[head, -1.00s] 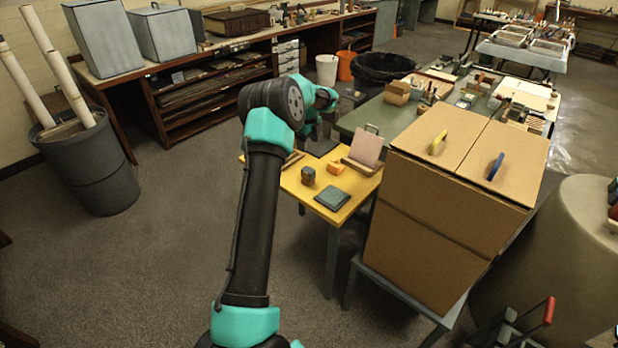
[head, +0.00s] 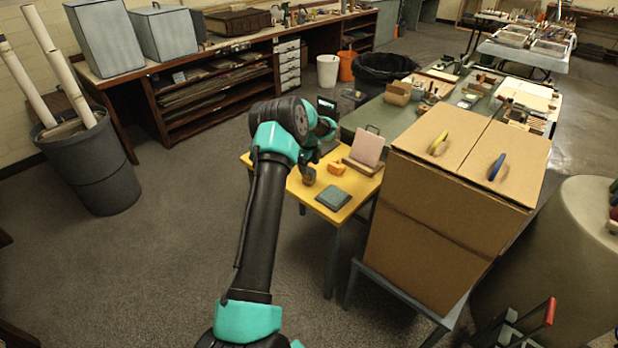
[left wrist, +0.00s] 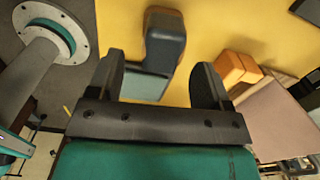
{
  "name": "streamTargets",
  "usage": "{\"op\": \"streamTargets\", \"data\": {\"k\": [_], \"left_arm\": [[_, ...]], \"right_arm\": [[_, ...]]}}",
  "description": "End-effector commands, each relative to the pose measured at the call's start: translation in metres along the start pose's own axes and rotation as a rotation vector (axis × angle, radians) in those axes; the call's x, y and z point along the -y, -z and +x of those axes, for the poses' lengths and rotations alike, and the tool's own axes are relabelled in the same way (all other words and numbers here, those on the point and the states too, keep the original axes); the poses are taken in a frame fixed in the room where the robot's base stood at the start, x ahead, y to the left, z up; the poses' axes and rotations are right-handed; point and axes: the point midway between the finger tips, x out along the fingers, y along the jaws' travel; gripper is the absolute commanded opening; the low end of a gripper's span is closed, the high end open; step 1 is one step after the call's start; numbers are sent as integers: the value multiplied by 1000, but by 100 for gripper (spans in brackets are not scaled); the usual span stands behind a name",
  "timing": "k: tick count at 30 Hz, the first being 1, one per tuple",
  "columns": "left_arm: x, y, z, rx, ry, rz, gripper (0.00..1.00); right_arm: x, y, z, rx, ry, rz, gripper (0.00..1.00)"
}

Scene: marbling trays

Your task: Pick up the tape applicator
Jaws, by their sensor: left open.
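A yellow table (head: 309,200) holds a dark, blocky item with a brownish part (head: 308,178) and a small orange item (head: 337,168). I cannot tell for certain which is the tape applicator. In the left wrist view the dark item (left wrist: 164,42) lies ahead, between the lines of my left gripper's fingers (left wrist: 158,72), and the orange item (left wrist: 237,68) is to the right, outside them. My left gripper (head: 304,168) is open and empty, by the dark item; contact cannot be told. My right gripper is not in view.
A grey-green square pad (head: 333,198) lies at the table's near side. A pinkish board on a wooden stand (head: 366,150) is at the right of the table. A large cardboard box (head: 440,235) stands close on the right.

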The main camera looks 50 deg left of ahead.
Motion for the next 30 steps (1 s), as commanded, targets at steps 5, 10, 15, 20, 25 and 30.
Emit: {"op": "streamTargets", "data": {"k": [5,10,15,20,25,30], "left_arm": [[0,0,5,0,-1,0,72],[2,-2,26,-1,-2,0,72],[2,-2,46,-1,-1,1,72],[2,-2,52,-1,2,1,72],[2,-2,52,-1,1,1,72],[2,-2,52,-1,1,1,72]], "right_arm": [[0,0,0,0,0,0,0],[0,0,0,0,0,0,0],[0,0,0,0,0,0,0],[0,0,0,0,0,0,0],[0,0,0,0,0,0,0],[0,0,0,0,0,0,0]]}}
